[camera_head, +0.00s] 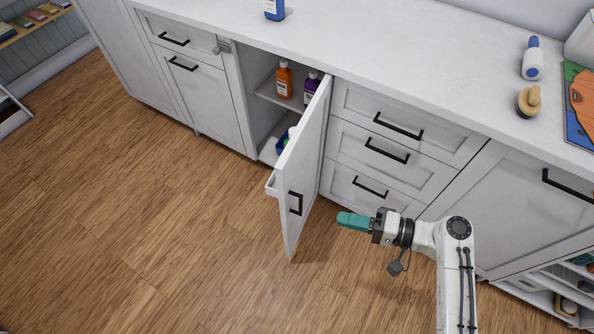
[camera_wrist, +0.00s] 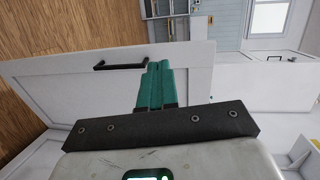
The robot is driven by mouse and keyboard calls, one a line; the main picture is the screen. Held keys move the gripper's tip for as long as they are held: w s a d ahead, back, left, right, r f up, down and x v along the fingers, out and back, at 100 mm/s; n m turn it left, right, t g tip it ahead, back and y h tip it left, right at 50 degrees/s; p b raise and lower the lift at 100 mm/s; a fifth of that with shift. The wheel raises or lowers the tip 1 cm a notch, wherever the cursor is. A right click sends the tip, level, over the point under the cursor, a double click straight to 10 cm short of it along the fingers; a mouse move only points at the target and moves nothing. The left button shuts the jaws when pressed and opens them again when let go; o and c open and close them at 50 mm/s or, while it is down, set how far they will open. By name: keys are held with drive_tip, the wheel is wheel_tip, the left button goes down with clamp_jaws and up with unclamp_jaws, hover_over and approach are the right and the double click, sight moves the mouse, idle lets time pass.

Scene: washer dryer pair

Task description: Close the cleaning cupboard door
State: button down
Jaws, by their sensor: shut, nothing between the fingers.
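The cleaning cupboard door (camera_head: 301,169) is white with a black bar handle (camera_head: 295,203) and stands wide open, sticking out into the room. Behind it the cupboard (camera_head: 262,100) shows shelves with bottles. My gripper (camera_head: 342,220) has teal fingers, shut and empty, to the right of the door's outer face, apart from it in the head view. In the wrist view, the door (camera_wrist: 100,80) lies beyond my gripper (camera_wrist: 155,75), with the handle (camera_wrist: 120,65) just left of the fingertips. Whether the fingers touch the door there, I cannot tell.
An orange bottle (camera_head: 284,79) and a purple bottle (camera_head: 311,87) stand on the cupboard shelf. Drawers (camera_head: 385,150) with black handles lie right of the cupboard. The wooden floor (camera_head: 130,230) left of the door is clear.

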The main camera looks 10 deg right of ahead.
wheel_tip(320, 180, up, 3)
drive_tip(key=w+d+m+t, duration=0.1)
drive_tip(key=w+t, duration=0.1)
drive_tip(key=p, duration=0.3)
approach(284, 180)
drive_tip(key=shift+y, duration=0.4)
drive_tip(key=x, duration=0.5)
drive_tip(key=shift+w+a+f, duration=0.1)
drive_tip(key=shift+w+a, duration=0.05)
drive_tip(key=shift+w+a+f, duration=0.1)
drive_tip(key=shift+w+a, duration=0.35)
drive_tip(key=shift+a, duration=0.1)
